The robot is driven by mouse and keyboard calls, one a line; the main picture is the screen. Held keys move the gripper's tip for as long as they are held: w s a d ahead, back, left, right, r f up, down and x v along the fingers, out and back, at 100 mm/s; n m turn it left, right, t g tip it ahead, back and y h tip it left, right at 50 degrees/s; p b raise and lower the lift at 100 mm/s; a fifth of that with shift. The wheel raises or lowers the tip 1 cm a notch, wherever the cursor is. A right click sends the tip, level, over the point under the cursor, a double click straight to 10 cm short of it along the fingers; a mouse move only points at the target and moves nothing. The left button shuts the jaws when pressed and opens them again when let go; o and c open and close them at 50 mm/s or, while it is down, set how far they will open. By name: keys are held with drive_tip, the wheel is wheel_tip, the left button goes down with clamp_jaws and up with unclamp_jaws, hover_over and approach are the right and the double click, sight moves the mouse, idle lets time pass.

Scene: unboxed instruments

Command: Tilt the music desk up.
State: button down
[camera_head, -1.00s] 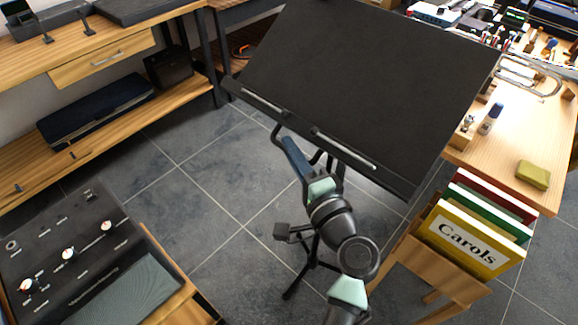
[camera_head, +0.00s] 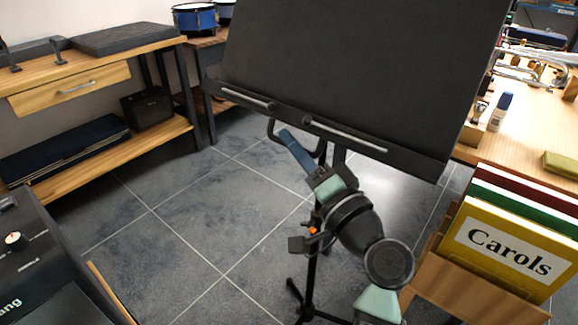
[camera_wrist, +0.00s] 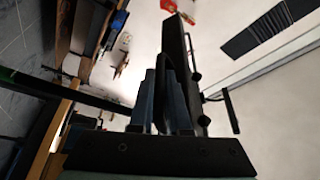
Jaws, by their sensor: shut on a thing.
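The music desk (camera_head: 365,70) is a large flat black panel with a ledge (camera_head: 330,131) along its lower edge. It leans back, its face turned toward the head camera, on a black stand (camera_head: 311,265). A black loop-shaped handle (camera_head: 270,130) hangs below the ledge. My gripper (camera_head: 288,137) reaches up from below with blue fingers, just under the ledge. In the wrist view, my gripper (camera_wrist: 164,80) is shut on a thin dark part, apparently the handle. The desk shows nearly edge-on there (camera_wrist: 180,50). The exact contact is hidden in the head view.
A wooden rack of songbooks (camera_head: 520,245) stands close on the right, beside a wooden table (camera_head: 530,125). A bench with a drawer (camera_head: 75,88) is at the left, and a black console (camera_head: 40,260) at lower left. Tiled floor is clear between them.

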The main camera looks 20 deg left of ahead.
drive_tip(key=shift+w+d+f+n+b, duration=0.2)
drive_tip(key=shift+w+f+n+b, duration=0.2)
drive_tip(key=shift+b, duration=0.35)
drive_tip(key=shift+w+r, duration=0.1)
drive_tip(key=shift+r, duration=0.05)
drive_tip(key=c, duration=1.2)
unclamp_jaws()
drive_tip(key=shift+o, duration=0.2)
drive_tip(key=p+v, duration=0.1)
drive_tip(key=v, duration=1.2)
drive_tip(key=shift+p, duration=0.3)
drive_tip(key=shift+w+d, duration=0.1)
